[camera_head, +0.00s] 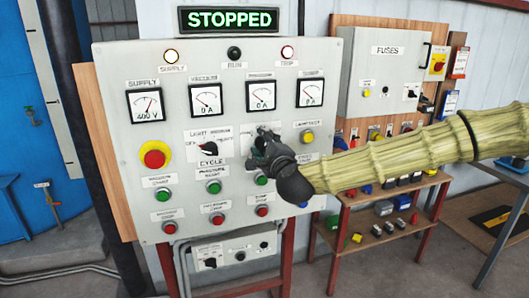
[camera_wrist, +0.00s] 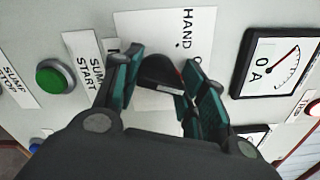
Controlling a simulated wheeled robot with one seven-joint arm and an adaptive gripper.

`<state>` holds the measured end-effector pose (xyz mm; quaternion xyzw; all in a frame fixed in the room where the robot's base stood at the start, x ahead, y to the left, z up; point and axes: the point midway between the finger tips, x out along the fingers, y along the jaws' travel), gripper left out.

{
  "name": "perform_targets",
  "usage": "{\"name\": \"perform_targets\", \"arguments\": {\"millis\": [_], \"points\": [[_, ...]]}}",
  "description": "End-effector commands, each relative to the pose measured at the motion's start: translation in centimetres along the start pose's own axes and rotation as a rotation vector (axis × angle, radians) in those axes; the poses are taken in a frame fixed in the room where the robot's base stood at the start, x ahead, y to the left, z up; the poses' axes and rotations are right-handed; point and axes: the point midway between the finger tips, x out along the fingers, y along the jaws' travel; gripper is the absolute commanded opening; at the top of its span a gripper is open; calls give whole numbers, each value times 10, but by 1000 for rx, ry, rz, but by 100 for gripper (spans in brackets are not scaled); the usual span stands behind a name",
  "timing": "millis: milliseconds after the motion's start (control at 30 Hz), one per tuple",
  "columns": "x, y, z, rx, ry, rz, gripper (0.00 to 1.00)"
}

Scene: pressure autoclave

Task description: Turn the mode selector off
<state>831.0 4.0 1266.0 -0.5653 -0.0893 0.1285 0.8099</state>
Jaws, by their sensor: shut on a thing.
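The control panel (camera_head: 225,205) is a pale grey sheet on a wooden board. My gripper (camera_head: 264,146) is at the panel's middle right and hides most of the mode selector in the head view. In the wrist view, the mode selector (camera_wrist: 160,72) is a black knob on a white plate (camera_wrist: 190,25). The plate reads HAND, and a second word is cut off behind a finger. The green-padded fingers lie on both sides of the knob and are shut on it. The knob's exact pointing direction is hard to tell.
Meters sit above, green and red buttons below, and a red emergency stop (camera_head: 154,155) at left. A lit sign (camera_head: 229,20) reads STOPPED. A fuse box (camera_head: 390,75) and a shelf stand at right.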

Motion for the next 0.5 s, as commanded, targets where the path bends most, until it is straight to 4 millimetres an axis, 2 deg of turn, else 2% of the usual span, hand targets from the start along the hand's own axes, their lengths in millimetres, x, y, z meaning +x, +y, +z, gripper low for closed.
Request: {"name": "perform_targets", "arguments": {"millis": [200,500], "points": [[0,0,1,-166,-1,-5,18],[0,0,2,-308,-1,-3,18]]}}
